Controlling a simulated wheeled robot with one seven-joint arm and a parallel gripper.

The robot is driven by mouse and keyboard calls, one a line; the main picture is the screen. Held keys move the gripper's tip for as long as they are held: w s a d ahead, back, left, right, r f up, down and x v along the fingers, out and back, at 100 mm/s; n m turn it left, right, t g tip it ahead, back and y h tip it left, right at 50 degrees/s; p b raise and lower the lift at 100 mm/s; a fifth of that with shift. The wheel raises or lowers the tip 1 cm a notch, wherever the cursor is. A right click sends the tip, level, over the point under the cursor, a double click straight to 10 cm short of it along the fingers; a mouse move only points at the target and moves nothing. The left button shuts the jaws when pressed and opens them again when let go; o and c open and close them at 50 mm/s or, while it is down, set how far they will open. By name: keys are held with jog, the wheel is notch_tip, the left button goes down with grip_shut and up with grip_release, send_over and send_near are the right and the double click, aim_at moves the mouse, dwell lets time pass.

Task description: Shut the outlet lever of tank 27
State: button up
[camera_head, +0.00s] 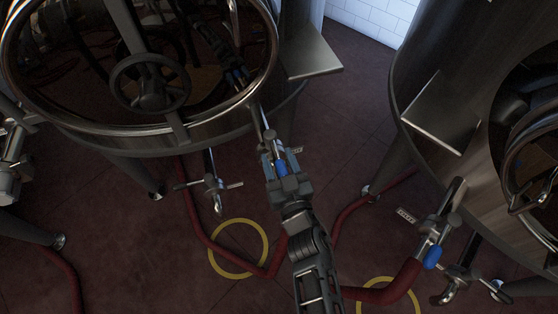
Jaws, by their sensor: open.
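A steel tank (215,125) fills the upper left, and a second steel tank (455,95) stands at the right. No tank number is legible, so I cannot tell which is tank 27. My gripper (279,160) is open below the left tank's rim, at the lower end of its outlet pipe (263,120). A blue lever grip (281,168) shows between or just in front of the jaws; I cannot tell whether they touch it. The gripper hides the valve body. The right tank has an outlet with a blue lever grip (432,257).
Red hoses (205,232) run across the dark red floor. Yellow rings (238,248) lie on it. A small tap (212,190) hangs left of my gripper, and another (458,279) is at lower right. Tank legs (383,168) and a side plate (438,115) flank the gap between tanks.

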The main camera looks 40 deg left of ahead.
grip_shut()
dwell(0.5)
